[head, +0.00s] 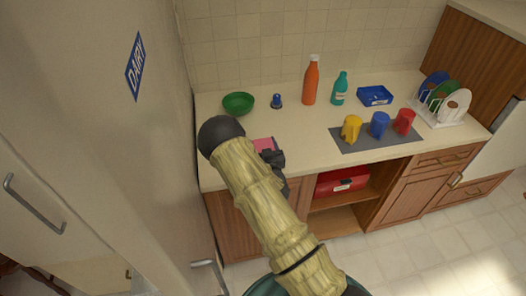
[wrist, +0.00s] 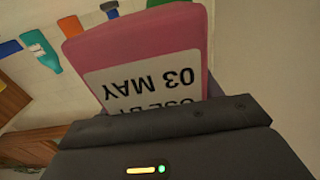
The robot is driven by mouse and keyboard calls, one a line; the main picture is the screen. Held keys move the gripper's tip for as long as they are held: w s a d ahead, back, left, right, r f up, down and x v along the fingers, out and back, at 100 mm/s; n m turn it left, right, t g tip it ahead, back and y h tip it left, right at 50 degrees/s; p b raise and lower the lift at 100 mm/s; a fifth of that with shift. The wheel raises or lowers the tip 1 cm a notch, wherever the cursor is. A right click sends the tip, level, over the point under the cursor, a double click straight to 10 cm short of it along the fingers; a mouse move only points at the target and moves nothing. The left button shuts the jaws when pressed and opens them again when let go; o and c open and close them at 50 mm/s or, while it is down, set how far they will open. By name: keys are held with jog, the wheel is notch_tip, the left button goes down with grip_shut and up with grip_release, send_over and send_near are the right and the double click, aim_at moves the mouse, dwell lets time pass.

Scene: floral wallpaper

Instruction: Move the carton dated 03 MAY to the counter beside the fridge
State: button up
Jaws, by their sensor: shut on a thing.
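The pink carton (wrist: 134,52) has a white label reading "03 MAY", upside down in the wrist view. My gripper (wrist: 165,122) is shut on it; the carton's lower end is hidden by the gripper. In the head view a pink patch of the carton (head: 264,144) shows beside my dark gripper (head: 274,158), over the front left part of the counter (head: 300,132). I cannot tell whether the carton touches the counter. The fridge (head: 145,150), with a blue "DAIRY" sign, stands left of the counter.
A green bowl (head: 238,103), a blue-topped object (head: 277,101), an orange bottle (head: 311,80), a teal bottle (head: 340,88) and a blue tray (head: 375,95) stand along the back. Three mugs (head: 379,125) stand on a grey mat, with a dish rack (head: 445,105) further right.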

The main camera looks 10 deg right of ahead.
jog(key=shift+f+p, duration=0.4)
jog(key=shift+f, duration=1.25)
jog(key=shift+f, duration=0.2)
jog(key=o, duration=1.2)
